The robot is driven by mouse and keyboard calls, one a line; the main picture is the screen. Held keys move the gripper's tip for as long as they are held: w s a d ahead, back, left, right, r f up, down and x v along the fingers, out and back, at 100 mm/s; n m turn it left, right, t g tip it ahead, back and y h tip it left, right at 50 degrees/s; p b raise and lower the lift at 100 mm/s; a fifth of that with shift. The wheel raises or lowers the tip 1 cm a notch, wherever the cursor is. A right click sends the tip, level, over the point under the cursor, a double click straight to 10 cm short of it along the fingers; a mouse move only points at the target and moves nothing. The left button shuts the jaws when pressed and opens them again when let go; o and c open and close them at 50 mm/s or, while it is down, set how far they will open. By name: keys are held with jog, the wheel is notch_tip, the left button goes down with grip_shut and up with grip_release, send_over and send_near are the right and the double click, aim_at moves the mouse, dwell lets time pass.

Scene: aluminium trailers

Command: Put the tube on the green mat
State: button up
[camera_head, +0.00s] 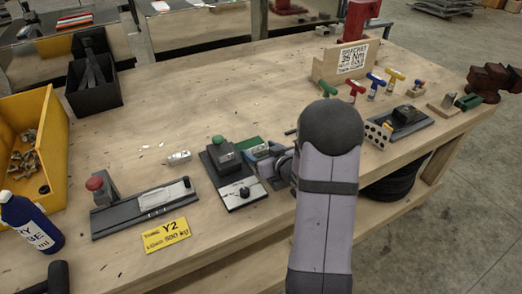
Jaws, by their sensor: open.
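A small white tube (178,158) lies on its side on the wooden bench, left of a dark fixture with a green block. The green mat (249,143) shows as a small green patch behind and right of that fixture. Part of it is hidden by my gripper (262,154). My gripper is open, seen small and partly covered by my own arm link. It is over or beside the near edge of the mat, right of the tube and apart from it. I cannot tell its height above the bench.
The dark fixture (232,180) stands between tube and gripper. A flat device with a red button (145,208), a yellow label (166,235) and a blue bottle (30,222) are at the left. A yellow bin (60,135) and black bin (96,90) stand behind. The bench's back middle is clear.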

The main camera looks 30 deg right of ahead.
jog(key=shift+s+a+r, duration=0.1)
jog(key=shift+s+r, duration=0.1)
jog(key=shift+r, duration=0.15)
jog(key=v, duration=1.1)
jog(key=shift+s, duration=0.3)
